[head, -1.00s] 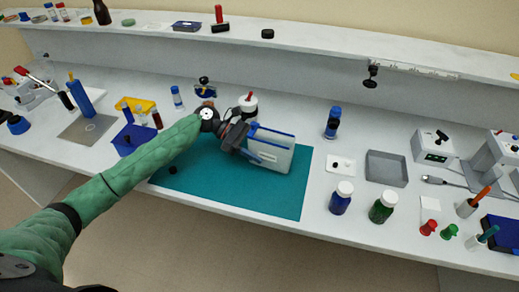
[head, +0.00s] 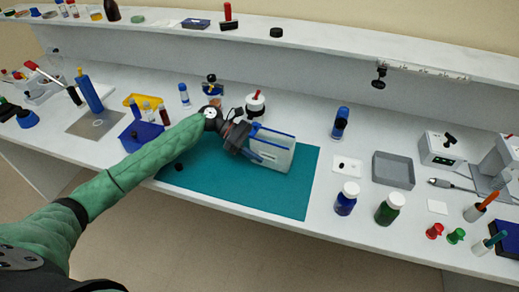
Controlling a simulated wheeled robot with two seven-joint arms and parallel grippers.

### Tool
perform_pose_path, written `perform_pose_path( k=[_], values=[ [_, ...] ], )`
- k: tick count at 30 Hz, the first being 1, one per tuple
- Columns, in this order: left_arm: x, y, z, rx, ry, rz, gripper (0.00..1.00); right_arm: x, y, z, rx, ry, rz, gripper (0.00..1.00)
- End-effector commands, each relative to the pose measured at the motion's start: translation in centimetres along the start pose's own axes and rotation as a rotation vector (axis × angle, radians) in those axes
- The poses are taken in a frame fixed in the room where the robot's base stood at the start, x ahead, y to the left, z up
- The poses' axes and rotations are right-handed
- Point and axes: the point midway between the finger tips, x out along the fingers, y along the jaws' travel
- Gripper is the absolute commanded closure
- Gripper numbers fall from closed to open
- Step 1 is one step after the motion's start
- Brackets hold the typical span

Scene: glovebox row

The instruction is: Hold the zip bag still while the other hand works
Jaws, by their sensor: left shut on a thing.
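The zip bag (head: 272,153) is a pale, see-through pouch with a blue top edge. My left gripper (head: 252,146) is shut on the bag's left side. Its fingers partly hide that side of the bag. My right gripper does not show in the head view.
A white jar with a red top (head: 255,104) stands just behind the bag. A small black cap (head: 179,167) lies on the mat's left. A blue bottle (head: 346,199) and a green bottle (head: 390,208) stand right of the mat, near a grey tray (head: 393,170).

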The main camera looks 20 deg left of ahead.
Motion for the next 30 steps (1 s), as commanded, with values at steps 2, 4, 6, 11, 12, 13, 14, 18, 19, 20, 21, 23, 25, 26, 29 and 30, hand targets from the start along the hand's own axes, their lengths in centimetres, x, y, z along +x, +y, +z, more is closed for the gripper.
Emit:
perform_pose_path(
  k=[2,4,6,11,12,13,14,18,19,20,21,23,25,26,29,30],
  values=[
    [-0.01,0.0,0.01,0.0,0.0,0.0,0.72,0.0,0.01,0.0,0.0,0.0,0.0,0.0],
    [-0.01,0.01,0.0,0.0,0.0,0.0,0.72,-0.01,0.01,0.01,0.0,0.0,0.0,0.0],
    [-0.03,0.02,-0.03,0.0,0.0,0.0,0.72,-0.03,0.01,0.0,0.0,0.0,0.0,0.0],
    [-0.08,0.06,-0.16,0.0,0.0,0.0,0.72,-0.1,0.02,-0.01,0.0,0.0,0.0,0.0],
    [-0.1,0.08,-0.21,0.0,0.0,0.0,0.72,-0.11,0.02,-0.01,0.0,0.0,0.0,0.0],
    [-0.12,0.09,-0.24,0.0,0.0,0.0,0.72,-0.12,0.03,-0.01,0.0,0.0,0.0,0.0],
    [-0.13,0.1,-0.27,0.0,0.0,0.0,0.72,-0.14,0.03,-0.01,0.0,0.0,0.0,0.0],
    [-0.19,0.15,-0.43,0.0,0.0,0.0,0.72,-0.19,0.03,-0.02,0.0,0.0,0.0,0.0],
    [-0.21,0.16,-0.47,0.0,0.0,0.0,0.72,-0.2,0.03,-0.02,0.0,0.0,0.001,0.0],
    [-0.22,0.17,-0.5,0.0,0.0,0.0,0.72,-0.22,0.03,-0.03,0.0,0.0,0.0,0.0],
    [-0.24,0.18,-0.55,0.0,0.0,0.0,0.72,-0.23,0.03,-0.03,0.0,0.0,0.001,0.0],
    [-0.27,0.21,-0.61,0.0,0.0,0.0,0.72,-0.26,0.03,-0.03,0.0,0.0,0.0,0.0],
    [-0.3,0.23,-0.69,0.0,0.0,0.0,0.72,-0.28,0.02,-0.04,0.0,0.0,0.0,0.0],
    [-0.31,0.24,-0.73,0.0,0.0,0.0,0.72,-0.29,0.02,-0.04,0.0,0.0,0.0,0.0],
    [-0.35,0.27,-0.83,0.0,0.0,0.0,0.72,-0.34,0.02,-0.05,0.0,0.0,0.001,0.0],
    [-0.37,0.28,-0.87,0.0,0.0,0.0,0.72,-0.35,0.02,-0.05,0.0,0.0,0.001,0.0]
  ],
)
